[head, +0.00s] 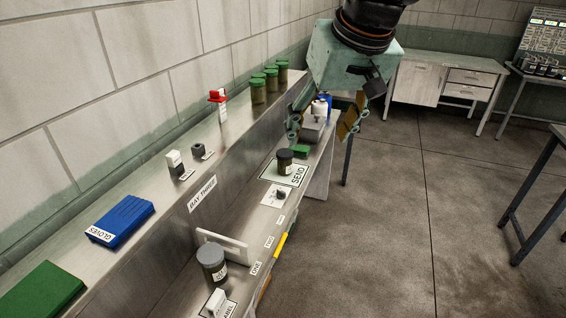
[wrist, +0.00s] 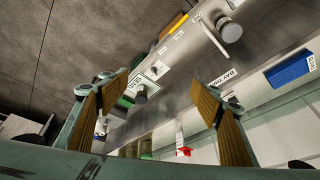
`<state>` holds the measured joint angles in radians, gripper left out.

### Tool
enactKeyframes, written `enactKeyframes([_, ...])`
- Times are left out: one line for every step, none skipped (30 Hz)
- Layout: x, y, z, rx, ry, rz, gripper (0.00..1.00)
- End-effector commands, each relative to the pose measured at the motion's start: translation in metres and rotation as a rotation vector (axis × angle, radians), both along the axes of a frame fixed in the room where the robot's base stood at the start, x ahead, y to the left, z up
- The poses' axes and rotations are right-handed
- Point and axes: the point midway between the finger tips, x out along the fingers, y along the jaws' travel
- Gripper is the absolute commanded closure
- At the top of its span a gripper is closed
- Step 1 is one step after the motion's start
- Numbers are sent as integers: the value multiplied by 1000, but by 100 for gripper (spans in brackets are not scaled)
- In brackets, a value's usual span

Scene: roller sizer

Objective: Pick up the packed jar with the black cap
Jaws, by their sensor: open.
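The jar with the black cap (head: 285,161) stands upright on the white, green-edged SEND card (head: 299,174) on the lower steel shelf. Its body is dark and it carries a pale label. In the wrist view the jar (wrist: 141,95) shows between my fingers, nearer the left one, beside the SEND card. My gripper (head: 324,122) is open and empty, above and beyond the jar in the head view, apart from it. Its two fingers with tan pads also frame the wrist view (wrist: 160,85).
A grey-capped jar (head: 212,262) stands near a white upright plate (head: 222,242) on the lower shelf. A small dark knob (head: 280,193) is near the SEND card. Green-capped jars (head: 258,90) and a blue GLOVES box (head: 121,219) stand on the upper ledge.

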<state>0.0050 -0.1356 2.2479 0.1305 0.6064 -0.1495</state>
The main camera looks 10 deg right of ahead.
Motion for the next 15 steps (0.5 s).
enactKeyframes([12,0,-4,2,-1,1,41])
enactKeyframes([19,1,-5,2,-4,1,41])
enactKeyframes([28,1,-8,4,-6,2,41])
enactKeyframes([34,1,-10,3,-7,3,41])
enactKeyframes([41,1,-11,4,-10,3,41])
enactKeyframes([50,1,-14,4,-13,4,41])
enactKeyframes([56,1,-16,5,-16,4,41])
enactKeyframes([63,1,-18,5,-17,4,41])
enactKeyframes([72,2,-21,6,-20,6,41])
enactKeyframes([78,2,-23,7,-23,6,41])
enactKeyframes([85,2,-26,7,-24,6,41])
enactKeyframes([94,2,-29,8,-27,7,41])
enactKeyframes([100,2,-32,8,-29,7,41])
enactKeyframes([107,2,-34,8,-31,7,41])
enactKeyframes([115,2,-38,8,-34,7,41])
